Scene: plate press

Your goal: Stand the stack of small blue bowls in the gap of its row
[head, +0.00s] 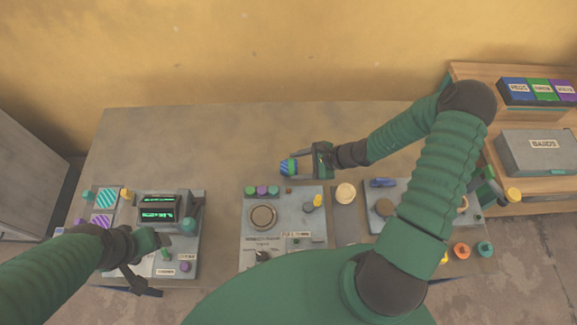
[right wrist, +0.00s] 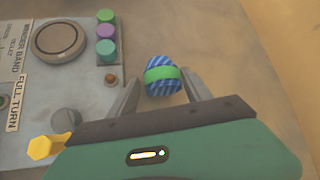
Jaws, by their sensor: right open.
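A small blue striped piece with a green band (right wrist: 162,75), perhaps the stack of bowls, is on the bare tabletop behind the middle panel; in the head view its blue end (head: 286,168) shows. My right gripper (head: 297,165) is open, its fingers on either side of this piece; contact is not clear. A short row of green, purple and teal round pieces (right wrist: 106,28) stands along the panel's edge, beside the piece. I cannot make out a gap in that row. My left gripper (head: 140,280) is at the lower left, by the left panel; its jaws are unclear.
The middle panel (head: 285,228) carries a round dial (head: 263,216) and a yellow knob (right wrist: 42,148). The left panel (head: 182,262) holds a dark device with green displays (head: 158,206). A grey box (head: 538,152) stands on the right shelf. The back of the table is clear.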

